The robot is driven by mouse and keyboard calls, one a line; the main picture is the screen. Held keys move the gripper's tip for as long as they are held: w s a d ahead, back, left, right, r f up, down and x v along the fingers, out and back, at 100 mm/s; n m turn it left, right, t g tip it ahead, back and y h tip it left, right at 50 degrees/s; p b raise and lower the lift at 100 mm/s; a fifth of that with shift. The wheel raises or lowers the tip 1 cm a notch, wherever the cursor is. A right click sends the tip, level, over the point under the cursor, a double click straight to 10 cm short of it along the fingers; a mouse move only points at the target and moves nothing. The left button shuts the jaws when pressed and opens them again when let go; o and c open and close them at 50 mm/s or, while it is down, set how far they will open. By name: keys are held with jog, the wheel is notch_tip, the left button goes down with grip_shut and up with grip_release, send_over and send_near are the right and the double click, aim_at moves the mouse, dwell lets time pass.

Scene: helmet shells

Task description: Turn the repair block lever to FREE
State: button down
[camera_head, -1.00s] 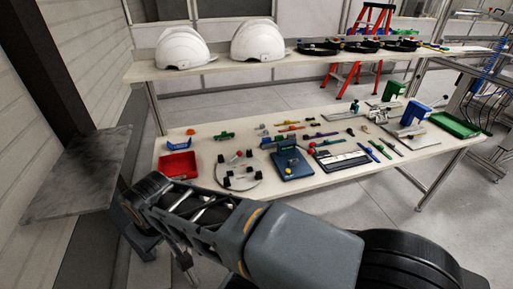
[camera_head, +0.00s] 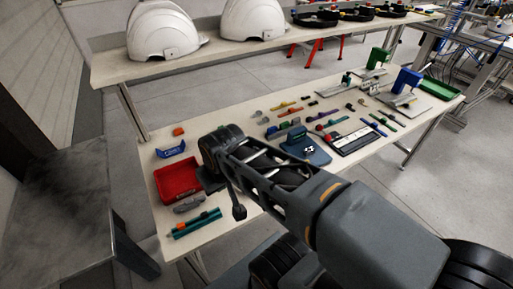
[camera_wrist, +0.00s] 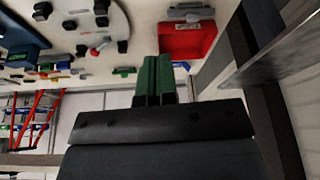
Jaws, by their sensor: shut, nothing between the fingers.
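A dark blue base with an upright block (camera_head: 294,136) stands mid-table in the head view and looks like the repair block. A small white and black part (camera_head: 310,149) sits on its base. I cannot make out a lever position or the word FREE. In the wrist view a dark blue thing (camera_wrist: 18,42) at the left edge may be the same block. My gripper (camera_wrist: 153,60) shows in the wrist view with its green fingers shut together and empty, apart from the block. In the head view it is hidden.
A red tray (camera_head: 178,181) is at the table's left, also in the wrist view (camera_wrist: 187,38). A round grey plate with small parts (camera_wrist: 95,28) is beside it. Teal sticks (camera_head: 195,223) lie at the near left corner. White helmets (camera_head: 163,30) stand on the shelf above.

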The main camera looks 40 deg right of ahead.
jog(key=w+d+f+m+t+b, duration=0.1)
jog(key=w+d+f+m+b, duration=0.1)
jog(key=d+m, duration=0.3)
jog(key=w+d+f+m+b, duration=0.3)
jog(key=w+d+m+b, duration=0.1)
jog(key=d, duration=0.8)
jog(key=w+d+f+m+t+y+b, duration=0.1)
jog(key=w+d+f+m+b, duration=0.1)
jog(key=d+m, duration=0.4)
jog(key=d+b, duration=0.1)
jog(key=d, duration=0.1)
jog(key=shift+w+d+f+m+t, duration=0.3)
jog(key=shift+w+d+f+m, duration=0.05)
jog(key=shift+w+d+m, duration=0.05)
jog(key=b+x, duration=0.1)
jog(key=x, duration=0.8)
jog(key=shift+w+a+f, duration=0.1)
jog(key=shift+a+f, duration=0.1)
jog(key=w, duration=0.1)
jog(key=f, duration=0.1)
jog(key=w, duration=0.1)
jog(key=shift+w+a+f, duration=0.25)
jog(key=shift+w, duration=0.05)
jog(key=shift+w+a+f, duration=0.1)
jog(key=shift+w+f, duration=0.25)
jog(key=shift+w, duration=0.3)
jog(key=shift+a, duration=0.1)
